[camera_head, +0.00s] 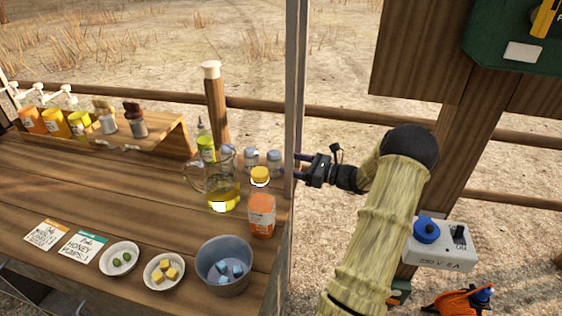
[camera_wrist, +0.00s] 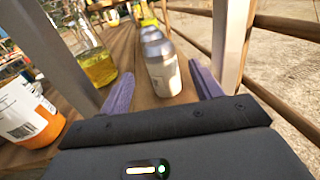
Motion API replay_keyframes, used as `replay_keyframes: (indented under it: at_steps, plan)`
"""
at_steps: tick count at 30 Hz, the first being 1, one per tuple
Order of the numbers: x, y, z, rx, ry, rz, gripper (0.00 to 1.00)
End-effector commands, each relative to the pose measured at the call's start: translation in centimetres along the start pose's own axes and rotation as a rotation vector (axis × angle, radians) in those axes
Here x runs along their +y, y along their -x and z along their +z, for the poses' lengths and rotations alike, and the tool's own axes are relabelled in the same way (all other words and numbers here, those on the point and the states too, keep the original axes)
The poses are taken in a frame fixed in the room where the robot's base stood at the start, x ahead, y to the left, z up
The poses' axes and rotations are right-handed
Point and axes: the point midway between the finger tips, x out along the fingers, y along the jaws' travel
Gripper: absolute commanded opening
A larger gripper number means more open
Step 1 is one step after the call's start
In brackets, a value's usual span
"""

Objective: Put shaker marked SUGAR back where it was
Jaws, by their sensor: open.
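Two pale shakers with grey-blue lids stand at the back right of the wooden counter, a left one (camera_head: 251,160) and a right one (camera_head: 274,162). Their markings are too small to read, so I cannot tell which is SUGAR. My gripper (camera_head: 299,165) is open at the counter's right end, its fingers pointing left at the right shaker and partly hidden by the metal post. In the wrist view the nearest shaker (camera_wrist: 163,72) stands upright just ahead, between the lines of the two purple fingers (camera_wrist: 161,88). Another shaker is partly hidden behind it.
A glass jug (camera_head: 221,190) of yellow liquid, a yellow-lidded container (camera_head: 260,176) and an orange container (camera_head: 262,215) stand close by. The metal post (camera_head: 294,100) rises beside my gripper. A rack (camera_head: 165,142) stands left; a grey bucket (camera_head: 225,258) and bowls are in front.

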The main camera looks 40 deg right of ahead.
Motion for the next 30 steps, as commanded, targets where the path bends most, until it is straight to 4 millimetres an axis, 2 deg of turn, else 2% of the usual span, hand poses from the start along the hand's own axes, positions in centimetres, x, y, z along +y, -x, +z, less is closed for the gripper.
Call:
replay_keyframes:
  at_steps: [1, 4, 10, 14, 30]
  plan:
    - [-0.1, 1.2, 0.0, 0.0, 0.0, -0.004, 0.64]
    - [-0.1, 3.2, 0.0, 0.001, 0.001, -0.005, 0.64]
    - [0.0, 5.8, 0.0, 0.0, 0.001, -0.001, 0.64]
    - [0.0, 6.4, 0.0, -0.001, 0.0, 0.0, 0.64]
    - [0.0, 6.3, 0.0, 0.0, 0.0, 0.0, 0.64]
